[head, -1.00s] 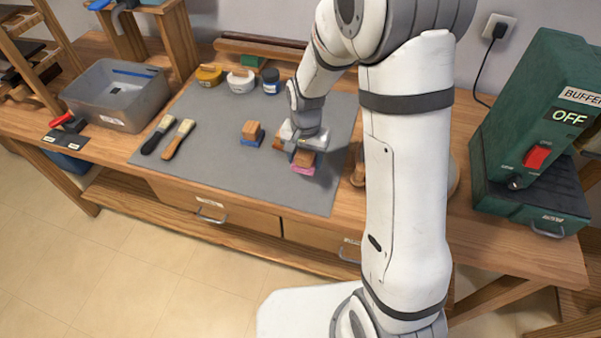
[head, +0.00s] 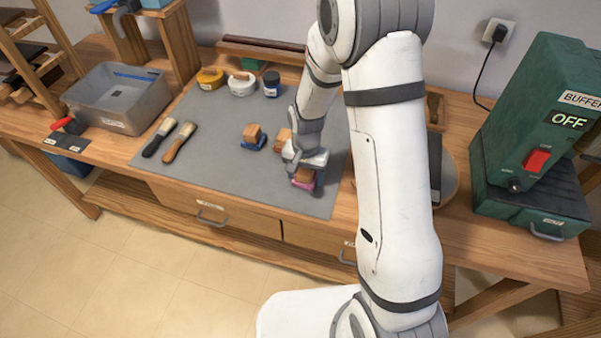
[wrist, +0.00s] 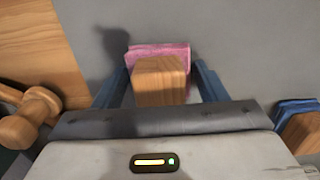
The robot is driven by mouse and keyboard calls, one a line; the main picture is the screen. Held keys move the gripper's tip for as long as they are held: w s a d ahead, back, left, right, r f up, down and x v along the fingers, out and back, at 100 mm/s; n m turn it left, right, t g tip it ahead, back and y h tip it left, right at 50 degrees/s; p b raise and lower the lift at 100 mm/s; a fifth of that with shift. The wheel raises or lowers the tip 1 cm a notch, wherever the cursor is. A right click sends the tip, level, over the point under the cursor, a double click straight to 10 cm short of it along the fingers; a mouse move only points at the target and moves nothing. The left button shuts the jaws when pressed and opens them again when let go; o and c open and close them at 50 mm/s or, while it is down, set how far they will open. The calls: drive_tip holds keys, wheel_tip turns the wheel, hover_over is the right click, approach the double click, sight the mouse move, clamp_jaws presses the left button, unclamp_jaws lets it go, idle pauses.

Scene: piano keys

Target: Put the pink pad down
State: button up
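The pink pad (wrist: 158,51) has a wooden block (wrist: 160,80) as its handle. In the head view the pink pad (head: 303,185) is near the front right of the grey mat (head: 235,188) and appears to rest on it. My gripper (head: 305,162) is low over the block and partly hides it. In the wrist view my gripper (wrist: 160,78) is open, one finger on each side of the block, with small gaps between fingers and wood. The pad's underside is hidden.
A blue pad with a wooden block (head: 253,135) sits to the left, with another wooden block (head: 282,140) behind my gripper. Two brushes (head: 168,142) lie farther left. Jars (head: 242,84) stand at the back. The mat's front left is clear.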

drive_tip(key=shift+o, duration=1)
wheel_tip(320, 180, up, 12)
drive_tip(key=shift+r, duration=0.1)
drive_tip(key=s+d+r+n+t, duration=0.1)
drive_tip(key=s+d+r, duration=0.3)
drive_tip(key=s, duration=0.5)
drive_tip(key=s+d+r+n+t, duration=0.1)
drive_tip(key=s+d+r+n, duration=0.2)
drive_tip(key=s+r, duration=0.5)
drive_tip(key=shift+s+d+t, duration=0.4)
drive_tip(key=shift+s+d, duration=0.05)
drive_tip(key=shift+d, duration=0.3)
drive_tip(key=shift+s, duration=0.15)
